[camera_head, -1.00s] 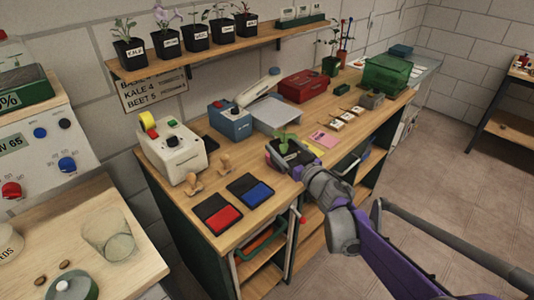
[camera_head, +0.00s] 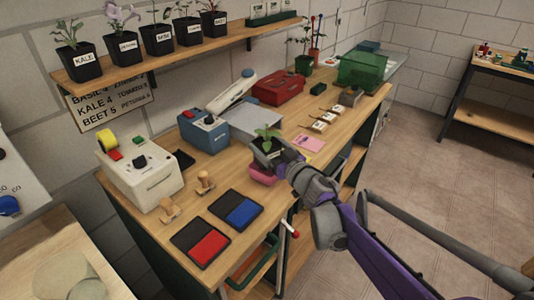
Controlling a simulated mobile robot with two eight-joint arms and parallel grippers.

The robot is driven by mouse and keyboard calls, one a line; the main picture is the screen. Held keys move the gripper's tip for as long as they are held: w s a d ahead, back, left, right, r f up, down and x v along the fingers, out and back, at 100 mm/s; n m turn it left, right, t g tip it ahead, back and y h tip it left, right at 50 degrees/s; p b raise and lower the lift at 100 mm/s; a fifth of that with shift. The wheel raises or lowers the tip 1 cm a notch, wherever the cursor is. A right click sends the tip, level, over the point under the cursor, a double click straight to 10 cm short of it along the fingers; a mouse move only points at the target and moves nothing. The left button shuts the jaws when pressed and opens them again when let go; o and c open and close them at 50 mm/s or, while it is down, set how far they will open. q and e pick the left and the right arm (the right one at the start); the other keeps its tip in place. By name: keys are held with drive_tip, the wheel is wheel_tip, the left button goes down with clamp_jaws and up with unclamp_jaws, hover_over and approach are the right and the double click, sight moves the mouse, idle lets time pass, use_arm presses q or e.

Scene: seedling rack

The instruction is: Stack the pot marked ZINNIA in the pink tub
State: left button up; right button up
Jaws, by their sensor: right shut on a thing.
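My right gripper (camera_head: 271,153) is shut on a small dark pot (camera_head: 267,146) with a green seedling. The pot is upright, and I cannot read a mark on it. The pink tub (camera_head: 262,178) shows just below the gripper, on the bench near its front edge. The gripper and pot partly hide the tub, and I cannot tell whether the pot touches it. My left gripper is not in view.
Red and blue stamp pads (camera_head: 237,209) and wooden stamps lie left of the tub. A blue device (camera_head: 203,131) and a grey scale stand behind. A pink card (camera_head: 309,143) lies to the right. Several labelled pots stand on the wall shelf (camera_head: 180,54).

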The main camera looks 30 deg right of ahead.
wheel_tip(320, 180, down, 2)
drive_tip(key=shift+f, duration=0.15)
drive_tip(key=o, duration=1.3)
drive_tip(key=s, duration=0.8)
drive_tip(key=s+d, duration=0.1)
drive_tip(key=s, duration=0.3)
